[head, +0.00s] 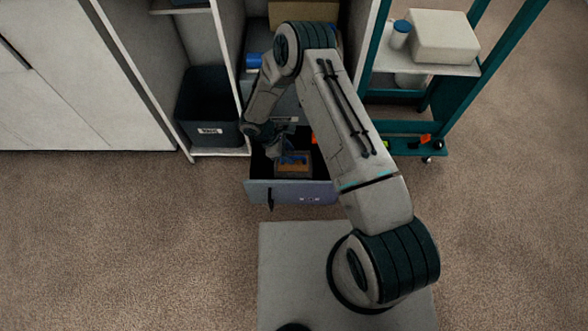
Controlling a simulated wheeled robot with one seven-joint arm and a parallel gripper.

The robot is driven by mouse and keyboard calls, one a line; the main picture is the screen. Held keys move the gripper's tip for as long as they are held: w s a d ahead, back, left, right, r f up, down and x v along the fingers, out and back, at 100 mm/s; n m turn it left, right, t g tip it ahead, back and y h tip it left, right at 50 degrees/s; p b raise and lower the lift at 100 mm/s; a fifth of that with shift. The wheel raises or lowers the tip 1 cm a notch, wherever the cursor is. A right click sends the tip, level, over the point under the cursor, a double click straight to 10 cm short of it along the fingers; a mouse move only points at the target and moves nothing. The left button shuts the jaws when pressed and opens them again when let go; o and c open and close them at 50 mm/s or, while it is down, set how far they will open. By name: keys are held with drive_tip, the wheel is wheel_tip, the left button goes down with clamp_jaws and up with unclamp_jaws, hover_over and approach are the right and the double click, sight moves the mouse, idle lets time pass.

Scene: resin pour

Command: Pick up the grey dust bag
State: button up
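I cannot make out a grey dust bag for certain in the head view. An open drawer (255,192) sticks out at the foot of the shelf unit, with a small box (293,173) in it that holds something brown and blue. My gripper (277,151) points down over the back left of the drawer, beside the box. It is small, dark and partly covered by my own arm, so I cannot tell whether its fingers are open or hold anything. My arm also hides part of the drawer's right side.
A dark bin (205,110) stands in the left shelf compartment. A teal trolley (440,105) on the right carries a white box (443,36) and a blue-lidded jar (400,34). White cabinet doors (75,90) are on the left. The carpet (120,240) in front is clear.

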sight(293, 157)
drive_tip(key=x, duration=0.3)
drive_tip(key=shift+s+f+b, duration=0.1)
drive_tip(key=shift+f+b, duration=0.2)
drive_tip(key=shift+b, duration=0.1)
clamp_jaws()
drive_tip(key=shift+r, duration=0.1)
idle(1.0)
